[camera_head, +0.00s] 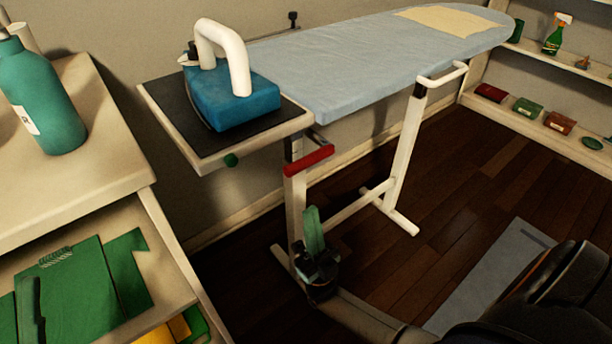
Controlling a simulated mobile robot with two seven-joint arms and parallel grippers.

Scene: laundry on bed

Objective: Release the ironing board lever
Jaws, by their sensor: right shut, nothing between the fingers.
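The ironing board (375,58) stands against the wall with a grey-blue cover and white legs. Its red lever (308,161) is under the near end, just below the iron rest (210,158). My right gripper (313,228) is below the lever, beside the near leg, with its green fingers pointing up. The fingers are shut with nothing between them. A gap separates the fingertips from the lever, and the gripper does not touch it. My left gripper is not in view.
A blue iron (232,98) with a white handle stands on the dark rest. Shelves (560,60) stand at right. A grey mat (490,275) lies on the wooden floor.

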